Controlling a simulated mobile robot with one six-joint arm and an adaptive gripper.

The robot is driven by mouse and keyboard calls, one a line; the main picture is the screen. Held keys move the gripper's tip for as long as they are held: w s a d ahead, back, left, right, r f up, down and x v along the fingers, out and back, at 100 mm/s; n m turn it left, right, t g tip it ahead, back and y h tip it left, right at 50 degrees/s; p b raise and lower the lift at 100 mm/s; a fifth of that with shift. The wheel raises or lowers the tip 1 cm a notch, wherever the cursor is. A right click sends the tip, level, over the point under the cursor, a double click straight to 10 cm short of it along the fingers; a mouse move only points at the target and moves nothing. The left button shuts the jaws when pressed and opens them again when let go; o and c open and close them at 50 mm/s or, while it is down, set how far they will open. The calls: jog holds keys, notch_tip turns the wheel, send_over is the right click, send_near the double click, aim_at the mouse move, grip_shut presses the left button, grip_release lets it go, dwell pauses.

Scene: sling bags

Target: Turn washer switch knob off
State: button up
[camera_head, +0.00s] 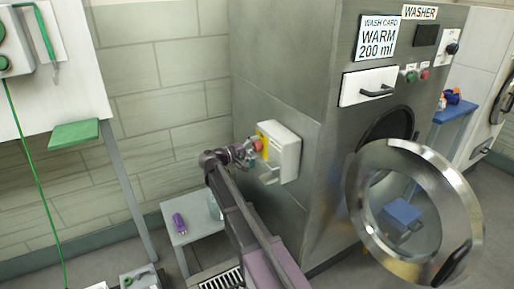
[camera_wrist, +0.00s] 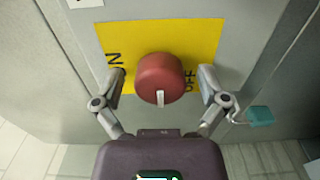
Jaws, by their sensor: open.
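The red round knob (camera_wrist: 160,79) sits on a yellow plate (camera_wrist: 200,38) marked ON at the left and OFF at the right in the wrist view. Its white mark points down the picture, toward my gripper body. My gripper (camera_wrist: 162,84) is open, with one finger on each side of the knob and visible gaps between. In the head view, the white switch box (camera_head: 286,150) is on the side of the grey washer (camera_head: 272,60), and my gripper (camera_head: 250,151) is at its yellow face. The knob is partly hidden there.
The washer's round glass door (camera_head: 470,205) hangs open at the right. A small low table (camera_head: 198,232) with a purple bottle (camera_head: 179,223) stands below my arm. A board with a green pad (camera_head: 75,134) is at the left.

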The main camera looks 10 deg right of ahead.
jog(key=shift+a, duration=0.1)
jog(key=v, duration=1.1)
jog(key=shift+a, duration=0.35)
jog(key=shift+s, duration=0.2)
